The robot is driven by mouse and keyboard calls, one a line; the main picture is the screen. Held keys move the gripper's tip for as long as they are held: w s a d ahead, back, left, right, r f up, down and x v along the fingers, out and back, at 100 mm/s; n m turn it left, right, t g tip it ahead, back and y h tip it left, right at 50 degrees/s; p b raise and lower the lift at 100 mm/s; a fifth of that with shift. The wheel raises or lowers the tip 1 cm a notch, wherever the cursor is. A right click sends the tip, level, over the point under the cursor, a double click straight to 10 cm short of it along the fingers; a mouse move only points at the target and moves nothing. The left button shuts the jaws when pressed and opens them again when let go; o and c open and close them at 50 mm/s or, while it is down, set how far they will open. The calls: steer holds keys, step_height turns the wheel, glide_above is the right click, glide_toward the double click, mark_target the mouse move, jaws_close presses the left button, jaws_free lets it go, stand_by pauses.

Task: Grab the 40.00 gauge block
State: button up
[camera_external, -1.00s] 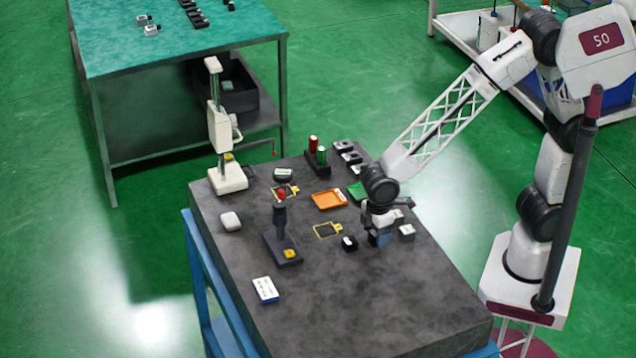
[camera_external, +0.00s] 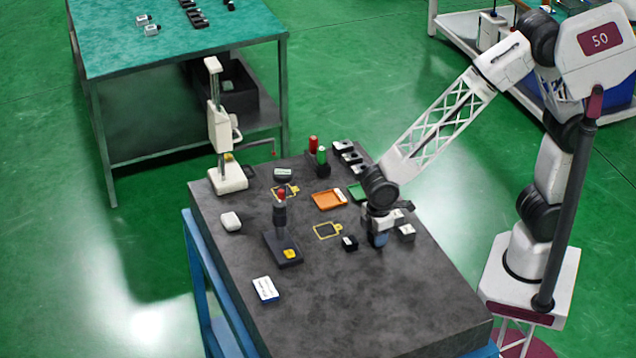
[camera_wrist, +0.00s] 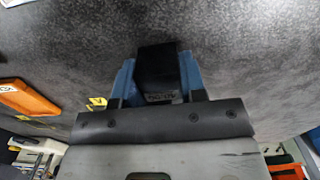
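A dark block (camera_wrist: 158,68) with small lettering on its near face, too blurred to read surely, sits between the blue fingers of my gripper (camera_wrist: 158,85) in the wrist view. The fingers flank it closely on both sides; I cannot tell whether both press on it. In the external view my gripper (camera_external: 379,240) points down at the dark table top, and the block between its fingers is hidden. A small black block with a white face (camera_external: 349,243) stands just left of my gripper. A grey block with a pale top (camera_external: 407,231) stands just right of it.
An orange tray (camera_external: 328,200) and a yellow outline (camera_external: 327,231) lie to the left. A dark stand with a red top (camera_external: 282,245), a white height gauge (camera_external: 228,178) and a white-and-blue box (camera_external: 265,289) stand farther left. The table's front right is clear.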

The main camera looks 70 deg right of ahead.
steer(key=c, duration=0.4)
steer(key=shift+c, duration=0.2)
steer(key=shift+r, duration=0.15)
steer(key=shift+r, duration=0.4)
step_height(320, 180, up, 3)
steer(key=shift+f, duration=0.15)
steer(key=s+d, duration=0.3)
steer(key=s, duration=0.1)
steer(key=s+d+r, duration=0.1)
steer(key=s+d, duration=0.2)
steer(key=s, duration=0.1)
steer(key=s+d, duration=0.3)
steer(key=s, duration=0.2)
steer(key=shift+d+r, duration=0.15)
steer(key=shift+d, duration=0.05)
